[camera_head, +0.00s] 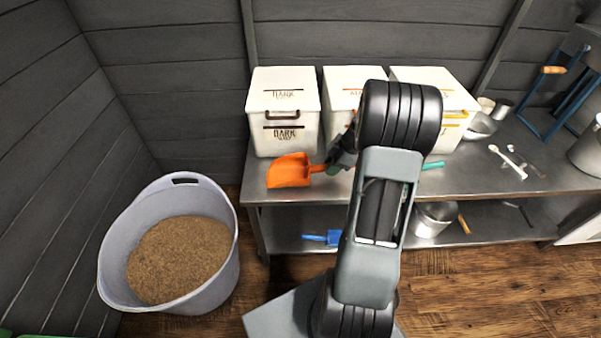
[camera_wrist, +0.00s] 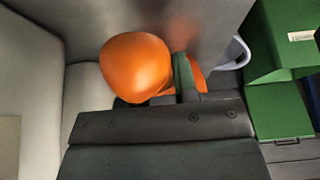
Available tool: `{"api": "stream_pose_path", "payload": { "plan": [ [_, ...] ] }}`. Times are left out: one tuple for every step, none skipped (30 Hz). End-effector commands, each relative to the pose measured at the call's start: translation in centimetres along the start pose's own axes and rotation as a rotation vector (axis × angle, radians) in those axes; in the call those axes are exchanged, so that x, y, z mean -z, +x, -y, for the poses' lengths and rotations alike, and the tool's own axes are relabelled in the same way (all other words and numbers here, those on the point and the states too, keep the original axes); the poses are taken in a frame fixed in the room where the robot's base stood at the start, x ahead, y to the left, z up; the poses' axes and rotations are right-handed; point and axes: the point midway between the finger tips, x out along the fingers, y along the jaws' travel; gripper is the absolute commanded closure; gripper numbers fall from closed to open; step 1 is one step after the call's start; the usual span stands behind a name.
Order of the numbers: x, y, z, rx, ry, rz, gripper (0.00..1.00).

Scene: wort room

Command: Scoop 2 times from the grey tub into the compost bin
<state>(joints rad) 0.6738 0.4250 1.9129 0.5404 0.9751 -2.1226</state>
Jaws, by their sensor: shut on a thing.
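An orange scoop (camera_head: 290,170) is held at its handle by my gripper (camera_head: 340,160), above the left end of the metal bench. Its bowl points left and I see no grain in it. In the wrist view the scoop (camera_wrist: 135,66) is partly hidden by my gripper (camera_wrist: 180,90). The grey tub (camera_head: 222,270) stands on the floor at the left, holding brown grain (camera_head: 180,258). My gripper is up and to the right of the tub. A green bin (camera_wrist: 278,105) shows at the right of the wrist view; I cannot confirm that it is the compost bin.
White lidded boxes, one marked DARK (camera_head: 284,115), stand at the back of the metal bench (camera_head: 480,178), close behind the scoop. A blue scoop (camera_head: 330,238) and a metal pot (camera_head: 432,222) are on the lower shelf. Dark plank walls close the left and back.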

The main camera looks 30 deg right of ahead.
Motion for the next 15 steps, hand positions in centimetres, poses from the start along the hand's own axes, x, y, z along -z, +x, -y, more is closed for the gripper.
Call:
{"api": "stream_pose_path", "payload": {
  "plan": [
    [-0.01, 0.01, -0.01, 0.000, 0.000, 0.000, 0.93],
    [-0.01, 0.01, -0.01, 0.000, 0.000, 0.000, 0.96],
    [-0.01, 0.01, -0.01, 0.000, 0.000, 0.000, 1.00],
    [-0.01, 0.01, -0.01, 0.000, 0.000, 0.000, 1.00],
    [-0.01, 0.01, -0.01, 0.000, 0.000, 0.000, 1.00],
    [-0.01, 0.01, -0.01, 0.000, 0.000, 0.000, 1.00],
    [0.01, -0.02, -0.02, -0.001, 0.000, 0.000, 1.00],
    [0.01, -0.03, -0.02, -0.001, 0.000, 0.000, 1.00],
    [0.03, -0.06, -0.02, -0.001, 0.000, 0.000, 1.00],
    [0.05, -0.10, -0.02, -0.001, 0.000, 0.000, 1.00],
    [0.08, -0.16, -0.02, -0.001, 0.000, 0.000, 1.00],
    [0.13, -0.28, -0.02, -0.001, 0.000, 0.000, 1.00],
    [0.19, -0.39, -0.03, -0.001, 0.000, 0.000, 1.00],
    [0.25, -0.52, -0.03, -0.001, 0.000, 0.000, 1.00],
    [0.35, -0.72, -0.03, -0.001, 0.000, 0.000, 1.00]
  ]
}}
